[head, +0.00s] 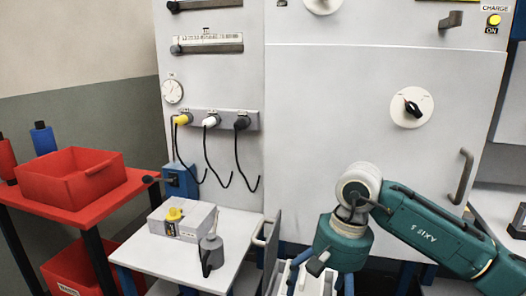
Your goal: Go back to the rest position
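My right arm comes in from the right and bends down to a teal wrist in the lower middle. A grey and dark end piece of my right gripper (318,264) shows just below this wrist, in front of the machine's lower part. Its fingers are not clear enough to tell open from shut, and no held object can be made out. My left arm and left gripper are outside the view. The pale machine front (340,110) fills the middle, with a round black-knobbed dial (412,107) above my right arm.
A white table (236,240) carries a grey box with a yellow knob (174,215) and a grey can (211,252). A red tray (72,180) sits on a red cart at left. Yellow, white and black plugs (212,121) with hanging cables are on the machine. A handle (461,176) sticks out near my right arm.

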